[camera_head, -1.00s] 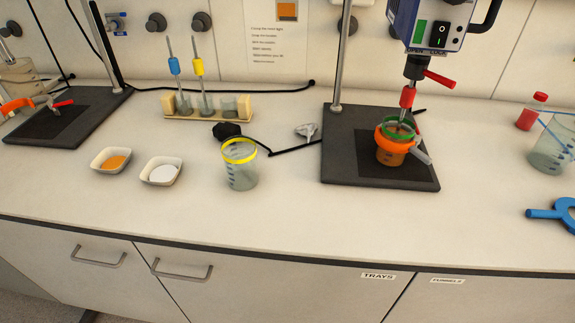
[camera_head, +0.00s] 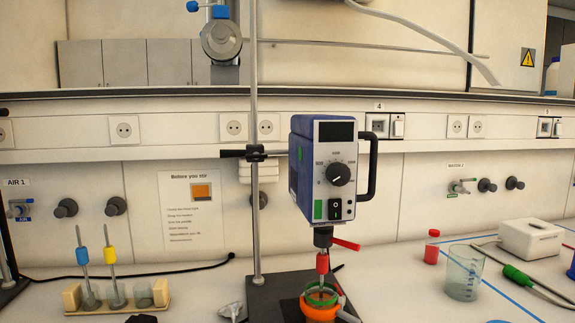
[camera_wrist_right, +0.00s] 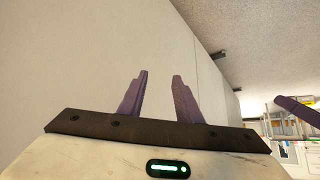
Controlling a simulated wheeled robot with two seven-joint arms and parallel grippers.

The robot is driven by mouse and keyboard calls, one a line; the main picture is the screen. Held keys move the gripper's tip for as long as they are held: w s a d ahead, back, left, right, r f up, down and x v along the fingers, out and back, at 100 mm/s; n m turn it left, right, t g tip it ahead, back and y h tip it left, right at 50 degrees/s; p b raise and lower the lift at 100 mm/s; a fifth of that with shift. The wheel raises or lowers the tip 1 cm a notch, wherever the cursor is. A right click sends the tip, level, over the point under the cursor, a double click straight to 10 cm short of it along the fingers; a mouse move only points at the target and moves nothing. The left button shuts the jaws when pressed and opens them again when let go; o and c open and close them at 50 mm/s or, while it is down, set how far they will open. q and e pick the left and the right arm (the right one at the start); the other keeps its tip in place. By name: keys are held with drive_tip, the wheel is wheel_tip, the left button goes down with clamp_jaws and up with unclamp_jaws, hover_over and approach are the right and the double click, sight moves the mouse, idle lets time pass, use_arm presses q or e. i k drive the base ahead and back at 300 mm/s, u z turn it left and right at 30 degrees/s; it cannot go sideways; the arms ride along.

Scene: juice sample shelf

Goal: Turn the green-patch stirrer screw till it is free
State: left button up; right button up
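The stirrer (camera_head: 325,170) is a blue and grey box with a dial, a black switch and a green patch (camera_head: 318,209) on its front. A black clamp (camera_head: 256,153) with a dark knob or screw end to its left sits on the upright rod (camera_head: 254,215), level with the stirrer. Below the stirrer is a dark chuck (camera_head: 323,236) with a red lever (camera_head: 346,244). A red-collared shaft (camera_head: 323,263) reaches down into a green-rimmed beaker (camera_head: 320,298) in an orange ring. My right gripper (camera_wrist_right: 160,74) is open and empty in its wrist view, facing a pale surface. My left gripper is out of view.
The stand's dark base (camera_head: 274,293) rests on the white bench. A rack (camera_head: 118,300) with blue- and yellow-collared rods is at left. A red-capped bottle (camera_head: 432,247) and a clear beaker (camera_head: 463,273) stand at right. Sockets line the wall behind.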

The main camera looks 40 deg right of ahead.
sight(256, 156)
drive_tip(key=u, duration=1.55)
drive_tip(key=k, duration=1.35)
drive_tip(key=z, duration=1.9)
